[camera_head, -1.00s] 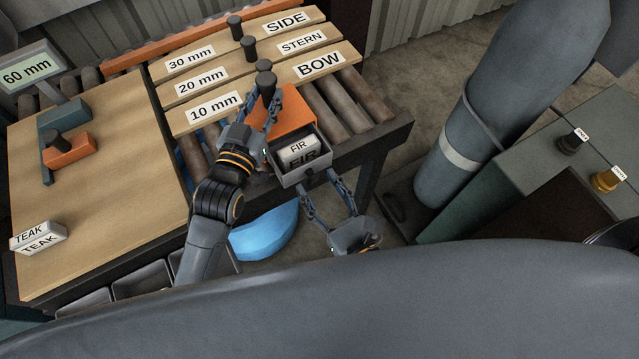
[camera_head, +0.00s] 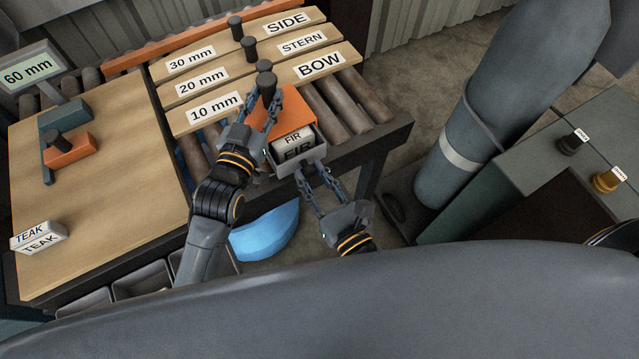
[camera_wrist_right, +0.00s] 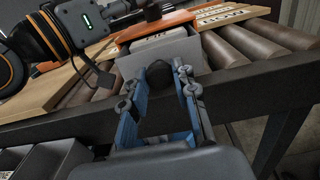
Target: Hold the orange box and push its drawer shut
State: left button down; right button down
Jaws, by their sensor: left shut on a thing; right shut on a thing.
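The orange box (camera_head: 292,108) sits on the rollers at the bench's front edge, with a dark knob (camera_head: 268,84) on top. Its grey drawer (camera_head: 308,160) sticks out a little toward me and holds a white block labelled FIR (camera_head: 297,143). My left gripper (camera_head: 266,108) is shut on the box at its top knob; its fingers partly hide the box's left side. My right gripper (camera_head: 312,175) is shut on the drawer's dark front knob. In the right wrist view the drawer knob (camera_wrist_right: 157,75) lies between the fingertips, before the pale drawer front (camera_wrist_right: 187,55).
Labelled planks (camera_head: 245,75) with dark knobs lie behind the box. A TEAK block (camera_head: 38,236) and a small orange piece (camera_head: 70,150) are on the wooden top at left. A blue object (camera_head: 265,232) is below the bench edge. A large grey cylinder (camera_head: 475,110) stands right.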

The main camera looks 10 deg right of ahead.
aim_at(300, 156)
jog(key=x, duration=0.6)
pick_arm(q)
jog(key=shift+s+d, duration=0.1)
pick_arm(e)
jog(key=c, duration=1)
grip_release()
jog(key=shift+s, duration=0.1)
jog(key=v, duration=1.2)
jog(key=shift+d, duration=0.1)
